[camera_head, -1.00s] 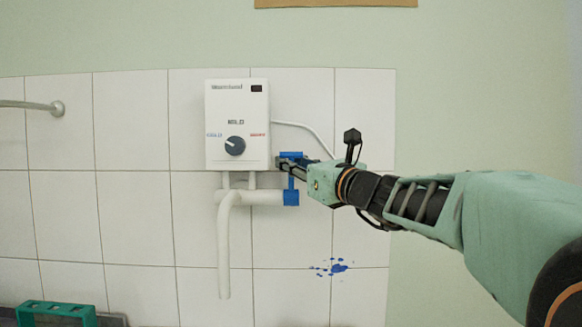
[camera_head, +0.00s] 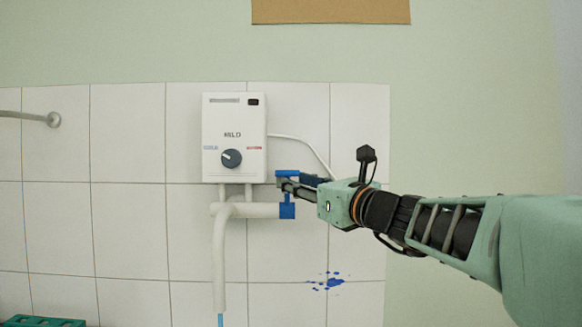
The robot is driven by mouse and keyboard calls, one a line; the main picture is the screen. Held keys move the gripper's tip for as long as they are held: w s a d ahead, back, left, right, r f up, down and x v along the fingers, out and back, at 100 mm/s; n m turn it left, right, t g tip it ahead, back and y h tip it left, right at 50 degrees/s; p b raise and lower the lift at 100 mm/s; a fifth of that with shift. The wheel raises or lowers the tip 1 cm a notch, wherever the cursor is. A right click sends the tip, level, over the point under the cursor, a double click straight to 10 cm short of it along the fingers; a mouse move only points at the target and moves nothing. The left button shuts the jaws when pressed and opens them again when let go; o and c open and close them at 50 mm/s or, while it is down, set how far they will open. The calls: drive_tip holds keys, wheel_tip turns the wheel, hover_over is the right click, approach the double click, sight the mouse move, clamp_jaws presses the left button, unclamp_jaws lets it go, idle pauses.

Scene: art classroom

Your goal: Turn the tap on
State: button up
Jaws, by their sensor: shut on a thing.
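The tap is a blue valve (camera_head: 287,210) at the right end of the white horizontal pipe, below the white water heater (camera_head: 234,135). Its blue handle shows above the valve body. My gripper (camera_head: 287,184) reaches in from the right and is shut on the blue handle; its fingertips partly hide it. The white spout pipe (camera_head: 219,260) hangs down from the heater's pipework. A blue stream of water (camera_head: 220,320) shows below the spout's lower end, at the bottom edge of the view.
The heater has a dark dial (camera_head: 231,158). A white cable (camera_head: 305,145) curves behind my gripper. A metal rail (camera_head: 40,118) is on the left wall. A green crate (camera_head: 45,321) stands at lower left. Blue paint splatter (camera_head: 328,282) marks the tiles.

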drive_tip(key=s+d+r, duration=0.1)
drive_tip(key=s+d, duration=0.4)
drive_tip(key=s, duration=0.2)
drive_tip(key=shift+r+b, duration=0.3)
drive_tip(key=shift+s, duration=0.1)
idle(0.6)
